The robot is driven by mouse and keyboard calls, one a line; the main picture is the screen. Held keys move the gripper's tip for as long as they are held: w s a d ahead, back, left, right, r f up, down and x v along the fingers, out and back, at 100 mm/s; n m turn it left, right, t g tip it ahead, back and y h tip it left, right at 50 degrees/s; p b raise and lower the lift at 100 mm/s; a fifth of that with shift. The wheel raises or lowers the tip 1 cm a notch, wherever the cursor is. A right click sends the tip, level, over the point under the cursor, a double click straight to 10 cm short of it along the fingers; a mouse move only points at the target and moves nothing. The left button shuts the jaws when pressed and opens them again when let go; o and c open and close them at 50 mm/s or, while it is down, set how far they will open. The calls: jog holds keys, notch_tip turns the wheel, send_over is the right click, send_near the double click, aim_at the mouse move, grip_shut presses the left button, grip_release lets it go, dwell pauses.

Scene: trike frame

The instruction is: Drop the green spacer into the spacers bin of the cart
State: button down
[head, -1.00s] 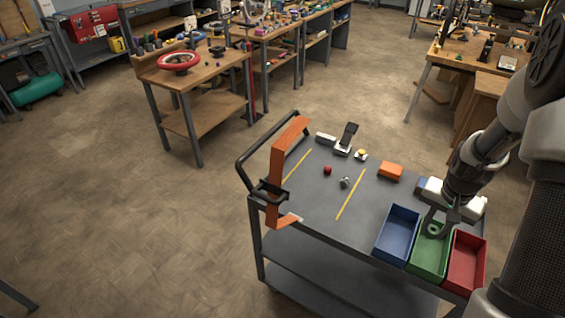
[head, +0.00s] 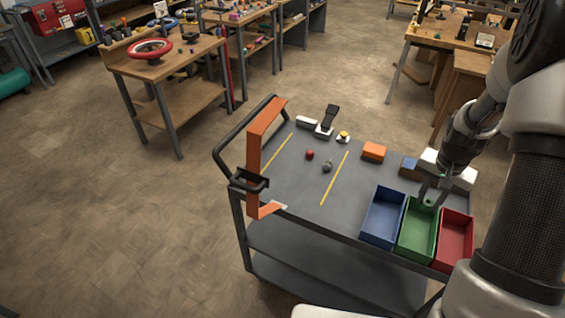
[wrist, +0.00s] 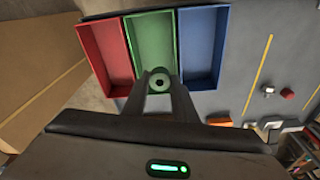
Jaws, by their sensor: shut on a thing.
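My gripper (head: 430,194) is shut on the green spacer (wrist: 159,81), a small round piece with a dark hole in its middle. In the wrist view the spacer sits between the two fingertips. In the head view it is a small green spot (head: 427,203), partly hidden by the fingers. The gripper points down above the far end of the green bin (head: 416,232) on the cart (head: 300,196). The green bin is the middle one and looks empty in the wrist view (wrist: 152,40). No label on the bins is readable.
The blue bin (head: 383,217) and the red bin (head: 454,240) stand on either side of the green bin.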

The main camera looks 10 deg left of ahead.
jog(key=c, duration=1.4)
grip_release()
jog(key=shift+o, duration=0.2)
notch_tip(320, 180, up, 17)
jog(key=s+a, duration=0.1)
jog(key=s, duration=0.1)
jog(key=shift+a, duration=0.15)
jog(key=shift+s+r, duration=0.1)
jog(key=s+a+r+n+t, duration=0.1)
jog(key=s+a+r+n, duration=0.1)
jog(key=s, duration=0.5)
jog(key=s+a+r+n+t, duration=0.1)
jog(key=s+a+r+n, duration=0.1)
jog(key=s+a+r, duration=0.2)
jog(key=s+a+r+n+t, duration=0.2)
jog(key=s+a+r, duration=0.1)
jog(key=s+a, duration=0.4)
jog(key=s, duration=0.2)
jog(key=shift+s+r+y+p, duration=0.15)
jog(key=shift+s+y+p, duration=0.15)
jog(key=shift+y+p, duration=0.1)
